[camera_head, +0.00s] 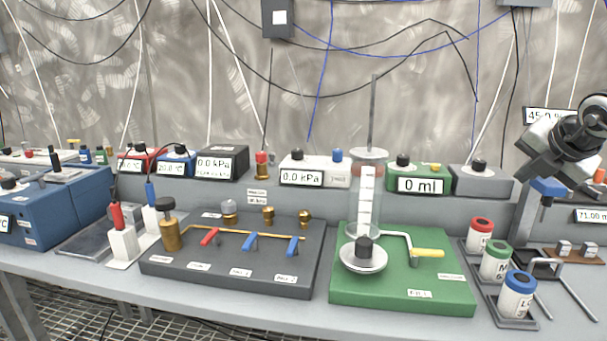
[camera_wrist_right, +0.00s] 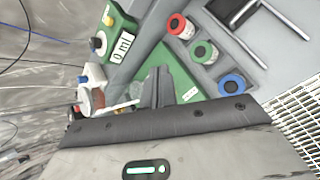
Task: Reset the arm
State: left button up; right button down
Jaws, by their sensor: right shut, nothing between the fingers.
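My right gripper (camera_head: 530,165) hangs at the right of the head view, above the back of the bench and clear of the jars. In the right wrist view, its dark fingers (camera_wrist_right: 158,86) are together with nothing between them. The fingertips are hard to make out in the head view. My left gripper is in neither view.
A green board (camera_head: 400,287) with a glass cylinder stands right of centre. Jars with red (camera_head: 479,234), green (camera_head: 495,260) and blue (camera_head: 517,294) lids stand right of it. A dark valve board (camera_head: 235,275) lies left. Meter boxes line the back shelf.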

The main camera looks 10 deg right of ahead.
jog(key=w+a+f+n+y, duration=0.15)
jog(key=a+f+y, duration=0.3)
jog(key=a, duration=0.55)
jog(key=a+f+n+y, duration=0.35)
jog(key=a+f, duration=0.25)
jog(key=a, duration=0.4)
jog(key=s+a+f+m+y+p, duration=0.1)
jog(key=s+a+f+y, duration=0.15)
jog(key=a+y, duration=0.4)
jog(key=s+a+f+m+y+p, duration=0.1)
jog(key=s+a+y, duration=0.25)
jog(key=a, duration=0.55)
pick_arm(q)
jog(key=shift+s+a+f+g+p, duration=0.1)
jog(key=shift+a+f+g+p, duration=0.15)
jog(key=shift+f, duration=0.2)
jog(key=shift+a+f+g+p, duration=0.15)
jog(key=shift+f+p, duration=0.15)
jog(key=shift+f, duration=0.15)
pick_arm(e)
jog(key=s+d+f+m+t+h, duration=0.1)
jog(key=s+d+f+m+h, duration=0.1)
jog(key=s+f+m+h, duration=1)
jog(key=s+f+m, duration=0.8)
jog(key=f+m, duration=0.1)
jog(key=m, duration=0.4)
jog(key=shift+s+f+m+t+h, duration=0.3)
jog(key=shift+s+f, duration=0.1)
